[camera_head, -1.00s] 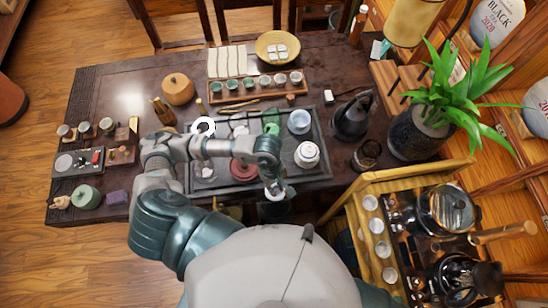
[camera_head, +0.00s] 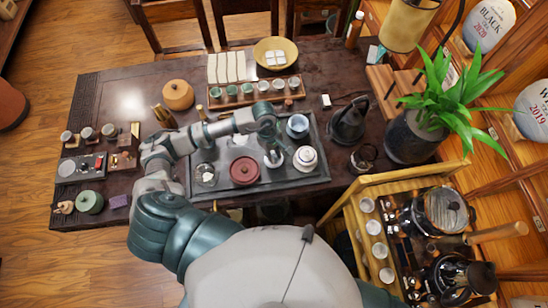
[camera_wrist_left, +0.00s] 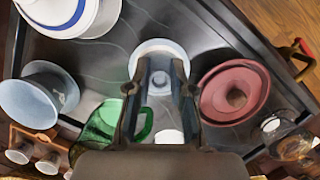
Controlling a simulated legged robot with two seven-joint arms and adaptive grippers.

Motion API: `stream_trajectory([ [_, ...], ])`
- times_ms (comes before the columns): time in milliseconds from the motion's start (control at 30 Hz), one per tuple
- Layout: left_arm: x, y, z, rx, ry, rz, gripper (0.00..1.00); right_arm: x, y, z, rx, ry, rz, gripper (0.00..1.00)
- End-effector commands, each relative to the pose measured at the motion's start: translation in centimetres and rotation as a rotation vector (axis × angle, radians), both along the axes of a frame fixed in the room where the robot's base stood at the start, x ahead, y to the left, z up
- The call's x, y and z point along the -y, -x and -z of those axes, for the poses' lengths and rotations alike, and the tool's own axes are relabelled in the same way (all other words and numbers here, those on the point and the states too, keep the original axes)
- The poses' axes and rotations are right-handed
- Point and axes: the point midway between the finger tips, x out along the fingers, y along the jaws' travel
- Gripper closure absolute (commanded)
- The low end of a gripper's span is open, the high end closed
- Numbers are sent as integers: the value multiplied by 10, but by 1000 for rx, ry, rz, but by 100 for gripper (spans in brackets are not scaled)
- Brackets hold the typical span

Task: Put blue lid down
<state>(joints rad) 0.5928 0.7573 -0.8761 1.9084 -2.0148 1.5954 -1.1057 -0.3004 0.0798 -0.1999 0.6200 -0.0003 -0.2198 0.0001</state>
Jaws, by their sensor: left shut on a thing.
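My left gripper (camera_head: 273,155) is over the dark tea tray (camera_head: 283,184), pointing down. In the left wrist view the fingers (camera_wrist_left: 159,80) are shut on the small knob of a pale blue-white lid (camera_wrist_left: 158,47). In the head view the lid (camera_head: 274,161) shows as a small pale patch under the gripper. It lies between the white pot with a blue band (camera_head: 305,159) and the round red lidded pot (camera_head: 244,171). I cannot tell whether the lid touches the tray. My right gripper is not in view.
A light blue bowl (camera_head: 298,126) and a green glass vessel (camera_wrist_left: 135,118) stand close by. A small glass vessel (camera_head: 205,176) is at the tray's left. A dark kettle (camera_head: 347,123) stands right of the tray. Bare tray shows in front of the lid.

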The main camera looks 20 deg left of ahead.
Motion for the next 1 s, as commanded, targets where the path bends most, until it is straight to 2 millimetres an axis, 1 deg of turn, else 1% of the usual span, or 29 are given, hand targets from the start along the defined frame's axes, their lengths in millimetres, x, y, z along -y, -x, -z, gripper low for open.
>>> stream_trajectory([
  [233,0,1,31,-3,0,-1,100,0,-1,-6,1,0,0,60],
  [500,0,1,35,-2,-1,0,100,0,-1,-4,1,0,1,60],
  [533,0,1,35,-2,-1,0,76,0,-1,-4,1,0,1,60],
  [567,0,1,35,-2,-1,0,68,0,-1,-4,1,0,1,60],
  [600,0,1,34,-2,-1,0,58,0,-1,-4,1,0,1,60],
  [633,0,1,34,-2,-1,0,53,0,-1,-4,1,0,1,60],
  [900,0,1,34,-2,-1,0,53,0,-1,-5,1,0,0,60],
  [1000,-1,0,30,0,-1,0,53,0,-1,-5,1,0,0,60],
])
